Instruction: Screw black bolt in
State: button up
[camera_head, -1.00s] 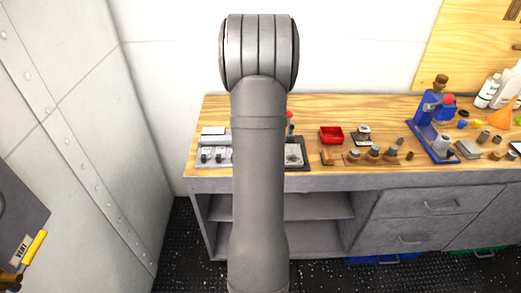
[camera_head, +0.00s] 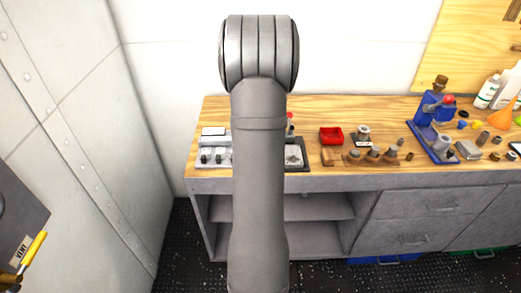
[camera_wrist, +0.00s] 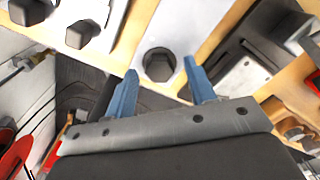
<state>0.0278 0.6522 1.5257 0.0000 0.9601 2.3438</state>
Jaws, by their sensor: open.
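My gripper (camera_wrist: 161,70) shows in the wrist view with two blue fingers spread apart and nothing held between them. A black hex-headed bolt (camera_wrist: 158,65) sits in a round recess of a pale metal plate (camera_wrist: 178,36). The bolt appears between the fingertips in the picture; the fingers do not visibly touch it, and its depth from them is unclear. How deep the bolt is seated cannot be told. In the head view my arm hides the gripper and this bolt.
Two more dark hex heads (camera_wrist: 80,35) are at upper left in the wrist view. A dark fixture (camera_wrist: 255,50) is at right. In the head view, the wooden bench (camera_head: 300,112) holds a red tray (camera_head: 331,136), a blue press (camera_head: 432,128) and several small parts.

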notch_tip(320, 180, up, 18)
jog(key=shift+f, duration=0.25)
jog(key=shift+f, duration=0.15)
dwell(0.3)
notch_tip(320, 180, down, 17)
jog(key=shift+f, duration=0.2)
dwell(0.4)
